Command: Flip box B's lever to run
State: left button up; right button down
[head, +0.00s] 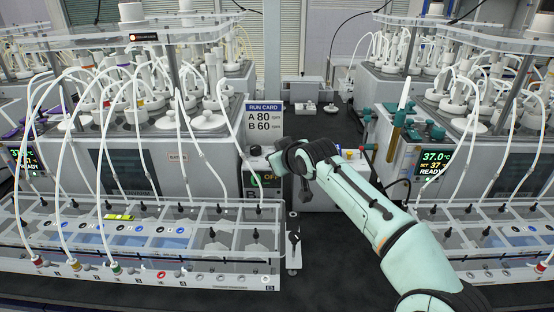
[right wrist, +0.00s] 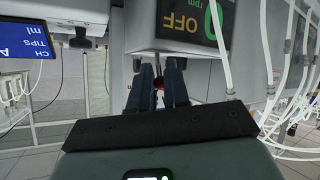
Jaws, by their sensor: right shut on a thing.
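Box B (head: 250,193) stands in the middle of the bench, largely behind my right gripper in the head view. Its display reads OFF. In the right wrist view the same box (right wrist: 165,35) shows upside down, with 0 rpm and OFF on the display. My right gripper (head: 279,163) is at the box's front, and its two fingers (right wrist: 158,84) are closed together below the box in the right wrist view. A small red part of the lever (right wrist: 158,83) shows between them; the rest is hidden by the fingers. My left gripper is not in view.
A run card (head: 264,121) reading A 80 and B 60 rpm stands behind the box. Reactor racks with white tubes stand left (head: 130,270) and right (head: 500,240). A dark strip of bench between them is clear at the front.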

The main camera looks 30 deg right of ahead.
jog(key=shift+r, duration=0.1)
jog(key=c, duration=1.2)
grip_release()
jog(key=shift+s, duration=0.1)
jog(key=v, duration=1.3)
jog(key=shift+s+r, duration=0.1)
jog(key=shift+s, duration=0.05)
